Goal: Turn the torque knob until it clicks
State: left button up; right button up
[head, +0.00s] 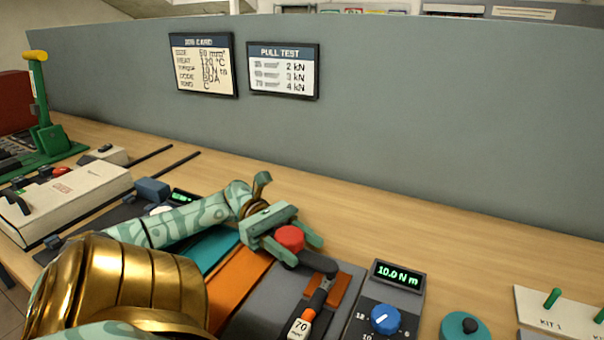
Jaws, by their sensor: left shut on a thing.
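The torque knob (385,319) is a blue dial with a pale pointer mark on a dark grey unit at the lower right. Numbers such as 12, 10 and 6 ring it. The unit's display (397,276) reads 10.0 N m. My left gripper (292,240) is up and left of the knob, apart from it. Its green fingers are shut on a red round-topped piece (290,237). What lies under that piece is partly hidden by the fingers. My right gripper does not show.
A black and orange tool (318,297) tagged 70 mm² lies between my left gripper and the dial unit. A teal round object (465,327) and a KIT 1 board (558,315) stand at right. A grey partition (400,120) with cards closes the back. Bare wood lies before it.

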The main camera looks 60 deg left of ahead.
aim_at(297, 239)
pick_arm(q)
jog(key=o, duration=1.4)
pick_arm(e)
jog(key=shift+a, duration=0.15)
pick_arm(q)
notch_tip(297, 239, up, 3)
jog(key=shift+a+r+p, duration=0.1)
jog(key=shift+p, duration=0.6)
jog(key=s+d+r+p, duration=0.2)
jog(key=s+d+r, duration=0.1)
jog(key=s+d+r+p, duration=0.2)
jog(key=d+r, duration=0.1)
jog(key=d, duration=0.1)
jog(key=s+d+r+p, duration=0.2)
jog(key=s+d+r, duration=0.1)
jog(key=d, duration=0.1)
jog(key=shift+s+r, duration=0.35)
jog(key=shift+r, duration=0.05)
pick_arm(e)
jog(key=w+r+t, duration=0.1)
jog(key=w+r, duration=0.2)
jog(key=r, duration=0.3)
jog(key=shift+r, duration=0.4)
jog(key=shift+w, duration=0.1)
